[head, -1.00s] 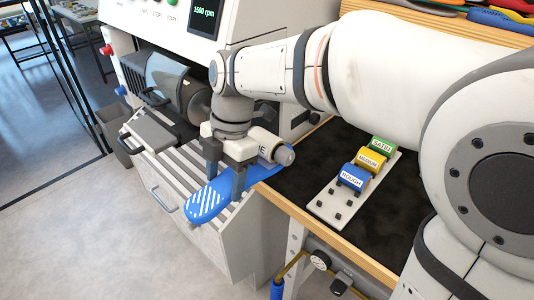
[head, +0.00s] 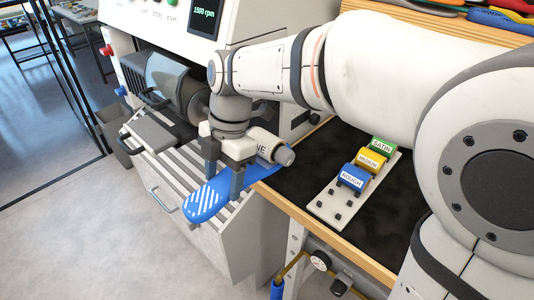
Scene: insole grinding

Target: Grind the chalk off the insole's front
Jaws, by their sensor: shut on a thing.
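A blue insole (head: 203,203) with white diagonal chalk stripes on its near-left end is held in my gripper (head: 224,184). The gripper points down, its two dark fingers shut on the insole's middle. The insole is above a slatted grey top on the machine's front; I cannot tell whether it touches. The grinding machine (head: 222,58) has a display reading 1500 rpm. Its dark cylindrical grinding unit (head: 180,95) under a clear guard is behind and left of my gripper, apart from the insole.
A pale rack (head: 327,211) on the black bench mat (head: 290,186) holds blocks labelled ROUGH (head: 352,177), MEDIUM (head: 371,159) and SATIN (head: 383,146). A grey rest plate (head: 152,134) is left of the gripper. More coloured insoles (head: 505,20) lie at the upper right. Open floor is at left.

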